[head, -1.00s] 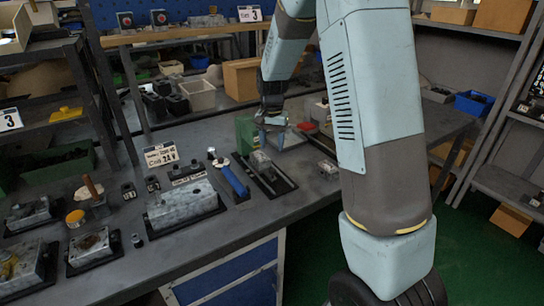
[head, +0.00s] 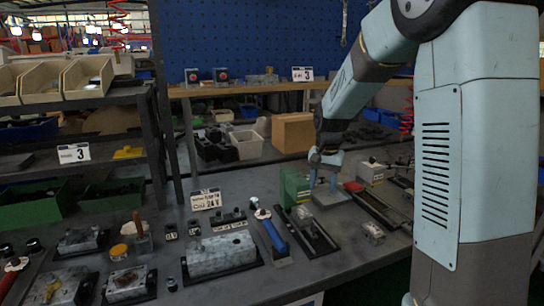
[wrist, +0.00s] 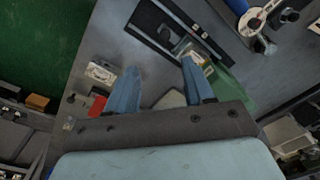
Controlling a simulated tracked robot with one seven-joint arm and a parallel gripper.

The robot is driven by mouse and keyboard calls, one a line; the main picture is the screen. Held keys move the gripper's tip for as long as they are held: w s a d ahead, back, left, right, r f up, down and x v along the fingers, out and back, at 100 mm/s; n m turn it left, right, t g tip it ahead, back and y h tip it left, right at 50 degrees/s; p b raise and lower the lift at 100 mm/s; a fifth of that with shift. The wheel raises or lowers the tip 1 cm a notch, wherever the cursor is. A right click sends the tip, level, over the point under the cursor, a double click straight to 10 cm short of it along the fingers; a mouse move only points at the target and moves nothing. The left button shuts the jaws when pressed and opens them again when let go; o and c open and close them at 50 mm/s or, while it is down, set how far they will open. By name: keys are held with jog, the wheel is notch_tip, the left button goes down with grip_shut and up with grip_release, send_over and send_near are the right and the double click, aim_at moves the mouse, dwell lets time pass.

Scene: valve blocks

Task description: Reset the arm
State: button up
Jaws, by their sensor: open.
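My gripper (head: 325,178) hangs over the workbench at the right in the head view, just right of a green block (head: 294,188). In the wrist view my gripper (wrist: 160,85) shows two blue fingers spread wide with nothing between them. Below the fingers lie the bench top and a black rail fixture (wrist: 172,35) with a small metal part in it. The green block (wrist: 232,85) is partly hidden behind the right finger. My arm is bent, with its forearm reaching down to the bench. It hides part of the right side of the head view.
The bench (head: 180,290) carries a large metal valve block (head: 222,256), a blue-handled tool (head: 270,232), a label sign (head: 206,199) and several small parts. A cardboard box (head: 294,133) and a white bin (head: 247,144) stand behind. A shelf rack (head: 80,105) with bins stands at left.

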jog(key=s+d+r+n+t, duration=0.2)
jog(key=s+d+r+t, duration=0.1)
jog(key=s+r, duration=1)
jog(key=s+n+t, duration=0.2)
jog(key=s, duration=1.4)
jog(key=shift+d+n, duration=0.4)
